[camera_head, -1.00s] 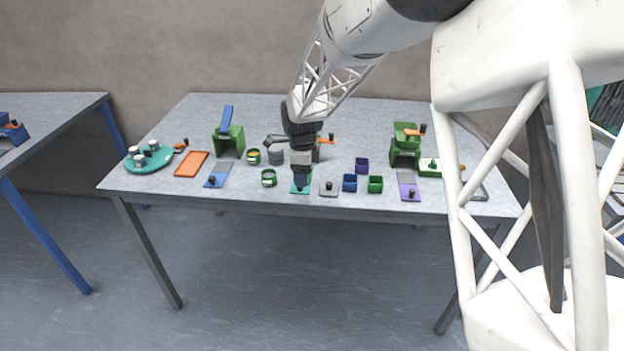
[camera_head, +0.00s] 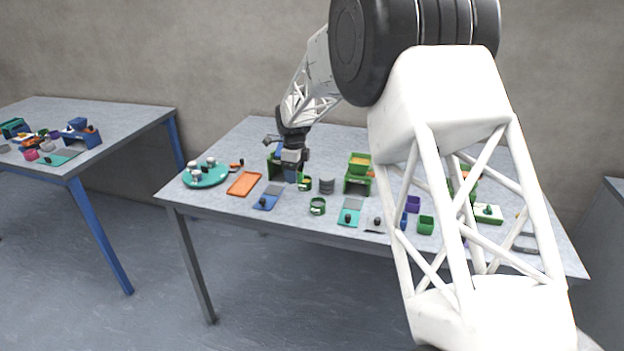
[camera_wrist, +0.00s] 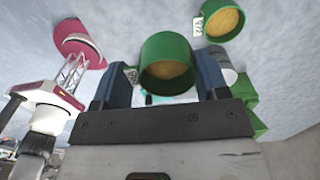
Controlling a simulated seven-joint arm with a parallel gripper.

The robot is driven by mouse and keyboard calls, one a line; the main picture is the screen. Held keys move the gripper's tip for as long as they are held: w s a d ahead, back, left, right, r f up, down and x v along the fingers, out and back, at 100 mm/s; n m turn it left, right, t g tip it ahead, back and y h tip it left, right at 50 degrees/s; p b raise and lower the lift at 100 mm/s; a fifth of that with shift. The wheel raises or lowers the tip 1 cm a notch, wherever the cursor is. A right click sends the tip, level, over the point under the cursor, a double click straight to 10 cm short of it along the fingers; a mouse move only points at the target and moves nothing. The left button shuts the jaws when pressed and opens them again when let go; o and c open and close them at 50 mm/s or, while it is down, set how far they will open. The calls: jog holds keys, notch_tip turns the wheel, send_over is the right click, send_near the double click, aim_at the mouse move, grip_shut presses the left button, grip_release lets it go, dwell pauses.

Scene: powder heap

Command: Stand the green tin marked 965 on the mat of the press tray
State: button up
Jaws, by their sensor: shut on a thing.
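My gripper (camera_wrist: 162,85) is shut on a green tin (camera_wrist: 168,62) with yellowish powder in it. Its label is mostly hidden behind a finger, so I cannot read its number. In the head view my gripper (camera_head: 291,176) is over the left part of the table, close to the left green press (camera_head: 273,165), and the held tin cannot be made out. A blue tray (camera_head: 265,202) with a grey mat (camera_head: 274,190) lies in front of that press. I cannot tell for certain whether this is the press tray.
Two other green tins, one rear (camera_head: 305,184) and one front (camera_head: 317,206), stand right of my gripper, near a grey cylinder (camera_head: 327,186). An orange tray (camera_head: 244,184) and a teal plate (camera_head: 205,180) with small cups lie left. A teal tray (camera_head: 349,216) lies right.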

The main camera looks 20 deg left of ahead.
send_over(273, 191)
dwell(0.3)
jog(key=shift+f, duration=0.2)
dwell(0.3)
jog(key=shift+f, duration=3.05)
jog(key=shift+f, duration=0.5)
jog(key=o, duration=1.1)
jog(key=shift+c, duration=0.2)
jog(key=shift+o, duration=0.3)
jog(key=shift+r, duration=0.15)
notch_tip(273, 191, up, 7)
